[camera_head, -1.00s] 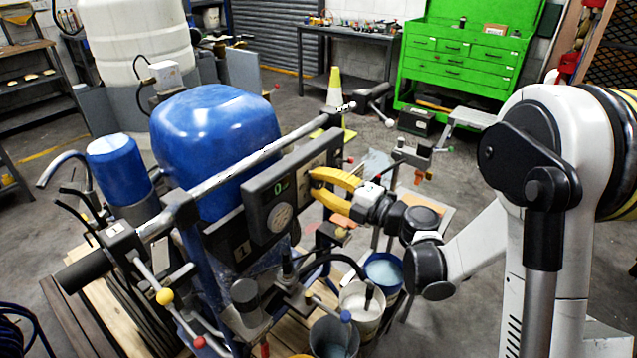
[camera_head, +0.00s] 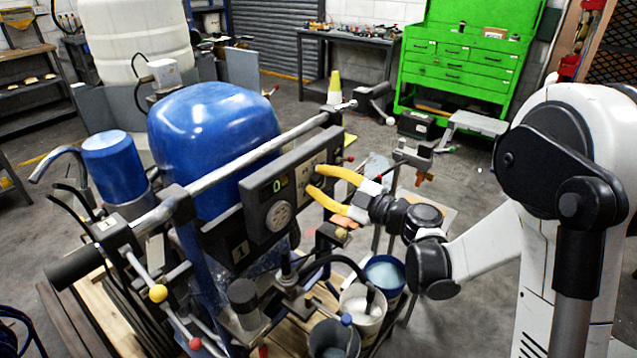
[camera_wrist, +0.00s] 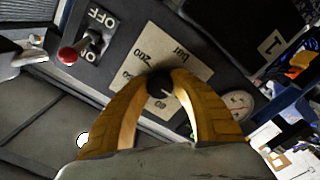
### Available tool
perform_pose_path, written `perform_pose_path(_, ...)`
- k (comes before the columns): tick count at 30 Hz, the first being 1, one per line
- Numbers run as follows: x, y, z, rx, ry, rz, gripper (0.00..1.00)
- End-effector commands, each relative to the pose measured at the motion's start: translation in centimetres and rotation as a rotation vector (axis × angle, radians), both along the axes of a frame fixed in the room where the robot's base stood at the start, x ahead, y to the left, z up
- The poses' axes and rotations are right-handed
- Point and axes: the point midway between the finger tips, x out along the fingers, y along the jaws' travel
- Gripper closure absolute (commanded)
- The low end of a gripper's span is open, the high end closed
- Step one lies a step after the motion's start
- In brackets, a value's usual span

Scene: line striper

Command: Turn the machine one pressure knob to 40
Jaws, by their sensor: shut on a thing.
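The machine labelled 1 has a blue tank (camera_head: 215,150) and a dark control panel (camera_head: 248,205) with a round gauge (camera_head: 278,215) and a green display that appears to read 0. In the wrist view, the black pressure knob (camera_wrist: 160,82) sits on a pale scale plate (camera_wrist: 178,58) marked "bar", with numbers including 200 and 60. My gripper's yellow fingers (camera_wrist: 162,84) are shut on the knob, one on each side. A small pale pointer mark shows on the knob, but its exact reading is unclear. In the head view, my gripper (camera_head: 312,180) reaches the panel from the right and hides the knob.
An ON/OFF switch (camera_wrist: 93,42) with a red-tipped lever (camera_wrist: 68,55) beside it lies left of the scale in the wrist view. A long metal bar (camera_head: 250,158) runs above the panel. Buckets (camera_head: 362,310) and a black hose stand below my gripper.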

Motion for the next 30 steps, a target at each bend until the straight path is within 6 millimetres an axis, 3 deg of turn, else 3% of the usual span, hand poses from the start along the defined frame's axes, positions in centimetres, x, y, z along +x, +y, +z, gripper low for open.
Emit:
perform_pose_path(23,0.01,0.00,-0.01,0.063,0.081,0.000,1.00)
perform_pose_path(24,0.01,0.00,-0.01,0.063,0.081,0.000,0.61)
perform_pose_path(25,0.01,0.00,-0.01,0.063,0.081,0.000,0.52)
perform_pose_path(26,0.01,0.00,-0.01,0.063,0.081,0.000,0.48)
perform_pose_path(30,0.01,0.00,-0.01,0.063,0.081,0.000,0.48)
